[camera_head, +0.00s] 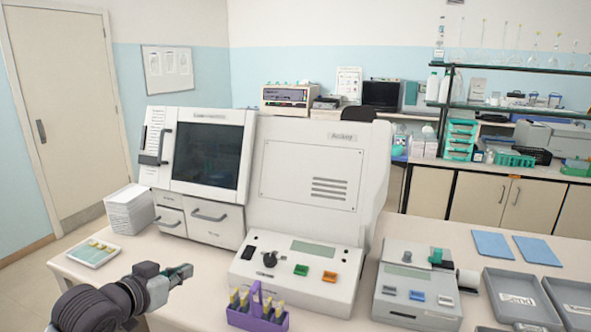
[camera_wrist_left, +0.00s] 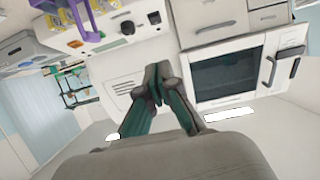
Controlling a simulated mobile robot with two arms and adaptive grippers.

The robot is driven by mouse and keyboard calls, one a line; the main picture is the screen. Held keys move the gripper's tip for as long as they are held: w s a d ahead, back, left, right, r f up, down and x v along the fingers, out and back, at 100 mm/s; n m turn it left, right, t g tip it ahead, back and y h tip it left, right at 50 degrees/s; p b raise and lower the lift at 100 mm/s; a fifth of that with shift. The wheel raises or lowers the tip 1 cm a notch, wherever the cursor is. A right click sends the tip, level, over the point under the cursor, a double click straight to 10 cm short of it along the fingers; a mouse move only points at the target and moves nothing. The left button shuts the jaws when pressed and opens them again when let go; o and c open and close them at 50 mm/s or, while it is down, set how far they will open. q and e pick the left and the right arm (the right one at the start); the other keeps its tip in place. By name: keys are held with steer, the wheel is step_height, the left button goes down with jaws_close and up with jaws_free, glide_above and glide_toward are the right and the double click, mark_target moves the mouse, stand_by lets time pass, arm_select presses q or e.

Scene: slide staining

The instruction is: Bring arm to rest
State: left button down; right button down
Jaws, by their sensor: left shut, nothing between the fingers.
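My left gripper (camera_head: 181,273) reaches in from the lower left in the head view, above the front of the bench. It is shut and empty. In the left wrist view its dark green fingers (camera_wrist_left: 156,82) meet at the tips, with the white machine behind them. My right gripper is in neither view. The white staining machine (camera_head: 318,180), with a dark-windowed door (camera_head: 208,155) at its left, stands on the bench. The gripper is in front of this machine and apart from it.
A purple rack (camera_head: 258,318) with several slides stands at the bench front, right of my left gripper. A white tray (camera_head: 92,253) with slides lies at left. A smaller device (camera_head: 418,290), grey trays (camera_head: 520,298) and blue pads (camera_head: 492,245) stand at right.

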arm_select(q)
steer(key=w+a+f+n+g+y, duration=0.1)
steer(key=a+f, duration=0.2)
steer(key=f, duration=0.9)
steer(key=a+f+n+g+y, duration=0.1)
steer(key=a+f+n+y, duration=0.15)
steer(key=f, duration=0.95)
steer(key=s+a+f+g, duration=0.15)
steer(key=s+f, duration=0.35)
steer(key=f, duration=0.6)
steer(key=s+a+f+g, duration=0.1)
steer(key=s+f+g, duration=0.1)
steer(key=s+f, duration=0.6)
steer(key=s+d+f+g, duration=0.2)
steer(key=s+f, duration=0.6)
steer(key=s, duration=0.5)
steer(key=s+d+f+m+g, duration=0.1)
steer(key=s+d+f+g, duration=0.1)
steer(key=s+f, duration=0.7)
steer(key=s+d+f+m+g+y, duration=0.1)
steer(key=s+d+f, duration=0.3)
steer(key=s, duration=1.3)
step_height(320, 180, down, 4)
steer(key=shift+s+f+g+b, duration=0.25)
steer(key=shift+s+g+b, duration=0.1)
steer(key=shift+g, duration=0.5)
